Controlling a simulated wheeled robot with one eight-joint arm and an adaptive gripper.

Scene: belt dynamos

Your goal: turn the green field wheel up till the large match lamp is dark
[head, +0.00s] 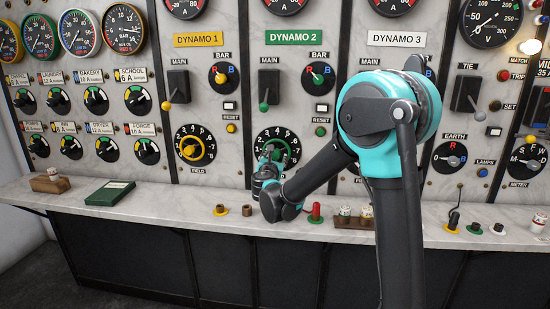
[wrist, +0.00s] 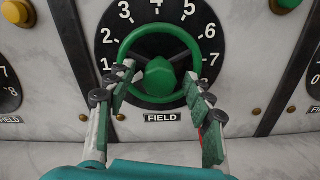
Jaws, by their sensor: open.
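The green field wheel (wrist: 162,76) has a ring rim and a central hub, and sits on a black numbered dial marked FIELD. In the head view the wheel (head: 284,149) is under the DYNAMO 2 label, partly hidden by my gripper (head: 268,168). In the wrist view my gripper (wrist: 160,88) is open, with its fingers on either side of the lower part of the wheel. The hub lies between and beyond the fingertips; I cannot tell whether they touch the rim. The large match lamp (head: 530,46) at the upper right glows warm white.
A yellow field wheel (head: 192,149) is to the left. The DYNAMO 2 main switch (head: 269,88) and red-blue bar selector (head: 317,77) are above. A marble ledge (head: 150,212) below holds a green book (head: 110,193) and a red peg (head: 316,212). My arm hides part of the DYNAMO 3 panel.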

